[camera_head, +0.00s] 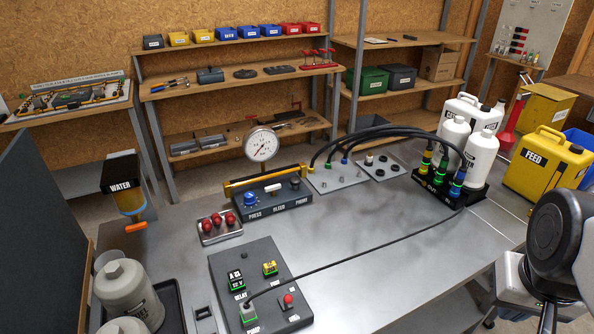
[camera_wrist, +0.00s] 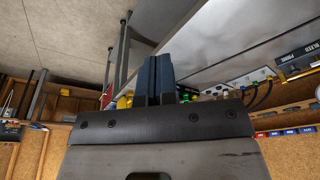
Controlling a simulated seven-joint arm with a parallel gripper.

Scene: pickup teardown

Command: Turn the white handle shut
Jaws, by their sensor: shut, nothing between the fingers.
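The white handle (camera_head: 272,187) is a small pale lever above the BLEED label on the dark control box (camera_head: 270,200), just left of the middle in the head view. It looks roughly crosswise, but it is too small to tell its exact angle. My gripper (camera_wrist: 161,80) shows in the wrist view with its two dark fingers together and empty. In the head view only my arm shows, at the right edge, far from the handle. The box's edge with the BLEED and PRIME labels (camera_wrist: 300,60) shows at the right of the wrist view.
A blue knob (camera_head: 250,199) and a dark knob (camera_head: 294,182) flank the handle. A yellow bar (camera_head: 264,179) and round gauge (camera_head: 262,145) stand behind it. Black hoses (camera_head: 385,131) arch to the right.

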